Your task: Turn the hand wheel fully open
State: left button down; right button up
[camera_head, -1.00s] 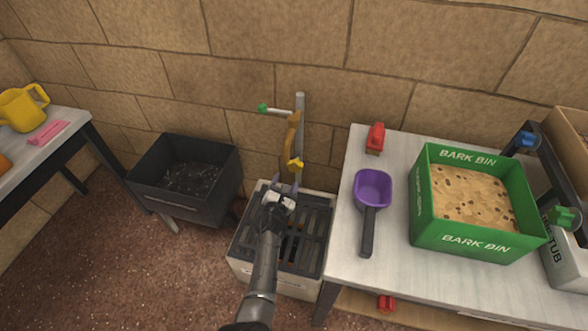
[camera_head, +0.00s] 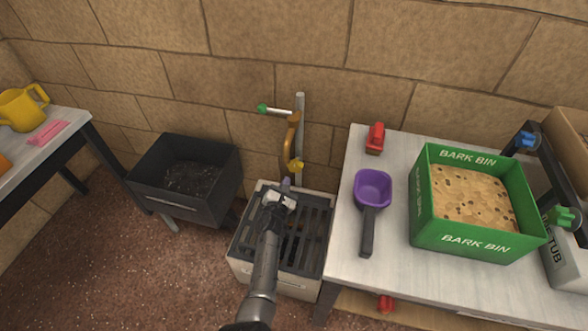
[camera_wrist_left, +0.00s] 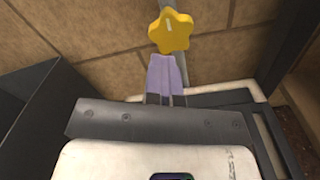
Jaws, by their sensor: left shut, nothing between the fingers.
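The hand wheel (camera_head: 295,165) is a small yellow star-shaped knob low on the brass pipe (camera_head: 291,135), which stands against the wall above the grated basin. In the left wrist view the yellow wheel (camera_wrist_left: 170,31) is at the top centre, just beyond my fingertips. My left gripper (camera_head: 285,183) has lavender fingers and is just below and in front of the wheel. Its fingers also show in the left wrist view (camera_wrist_left: 165,72), pressed together with nothing between them. I cannot tell whether the tips touch the wheel. My right gripper is not in view.
A grated basin (camera_head: 242,268) stands below the pipe. A green-tipped lever (camera_head: 262,108) sticks out left above. A black bin (camera_head: 172,197) is at left. A table at right holds a purple scoop (camera_head: 372,188), a red clip (camera_head: 375,138) and a green bark bin (camera_head: 480,243).

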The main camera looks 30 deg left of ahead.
pick_arm(q)
jog(key=d, duration=0.1)
jog(key=d+f, duration=0.1)
jog(key=d, duration=0.1)
jog(key=shift+s, duration=0.1)
jog(key=n+p, duration=0.2)
jog(key=n, duration=1)
jog(key=n+p, duration=0.2)
jog(key=n, duration=1.1)
jog(key=shift+a+r+n, duration=0.15)
jog(key=shift+n, duration=0.15)
jog(key=c, duration=1.9)
grip_release()
jog(key=o, duration=1.6)
